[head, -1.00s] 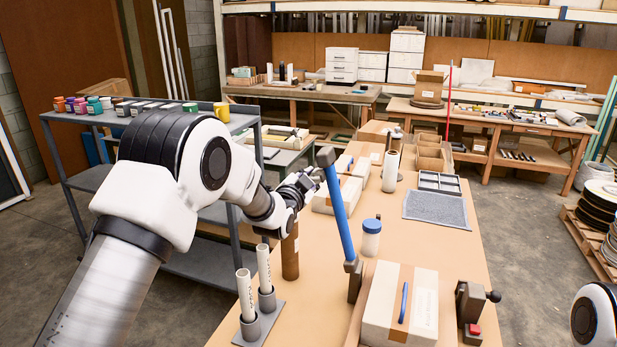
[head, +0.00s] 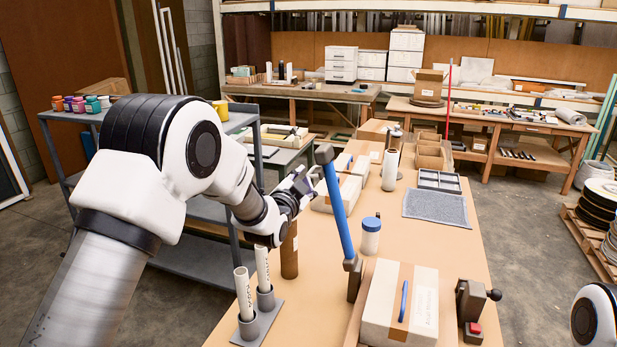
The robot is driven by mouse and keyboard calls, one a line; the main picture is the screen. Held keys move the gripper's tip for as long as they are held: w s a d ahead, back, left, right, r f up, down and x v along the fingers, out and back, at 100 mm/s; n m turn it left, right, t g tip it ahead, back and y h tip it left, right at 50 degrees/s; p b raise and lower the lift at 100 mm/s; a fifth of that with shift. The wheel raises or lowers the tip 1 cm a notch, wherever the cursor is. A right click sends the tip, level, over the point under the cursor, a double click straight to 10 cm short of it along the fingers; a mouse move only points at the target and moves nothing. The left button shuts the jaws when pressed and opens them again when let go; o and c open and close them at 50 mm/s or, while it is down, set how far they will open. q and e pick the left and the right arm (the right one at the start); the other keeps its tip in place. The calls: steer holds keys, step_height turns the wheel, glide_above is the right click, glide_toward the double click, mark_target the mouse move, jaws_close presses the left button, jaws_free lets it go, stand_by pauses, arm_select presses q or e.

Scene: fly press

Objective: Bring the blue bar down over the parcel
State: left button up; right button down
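The blue bar (head: 336,209) stands raised and tilted a little, with a dark grey end piece at its top and a dark hinge (head: 354,278) at its foot. The parcel (head: 401,302), a pale carton with a brown tape strip and a small blue handle on top, lies right of the hinge. My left gripper (head: 312,181) is just left of the bar's upper end, its fingers apart. I cannot tell whether it touches the bar. A dark latch block (head: 473,303) with a red part stands right of the parcel. My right gripper is out of view.
White tubes in a grey holder (head: 262,318) and a brown cylinder (head: 289,253) stand left of the bar. A blue-capped jar (head: 370,237) stands behind the parcel. More cartons and a grey mat (head: 436,207) lie farther back on the table.

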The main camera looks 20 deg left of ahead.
arm_select(q)
steer(key=s+b, duration=0.1)
steer(key=s, duration=0.5)
steer(key=shift+a, duration=0.1)
steer(key=shift+w+b, duration=0.1)
steer(key=shift+b, duration=0.2)
stand_by(0.3)
steer(key=s, duration=1.2)
steer(key=shift+a, duration=0.2)
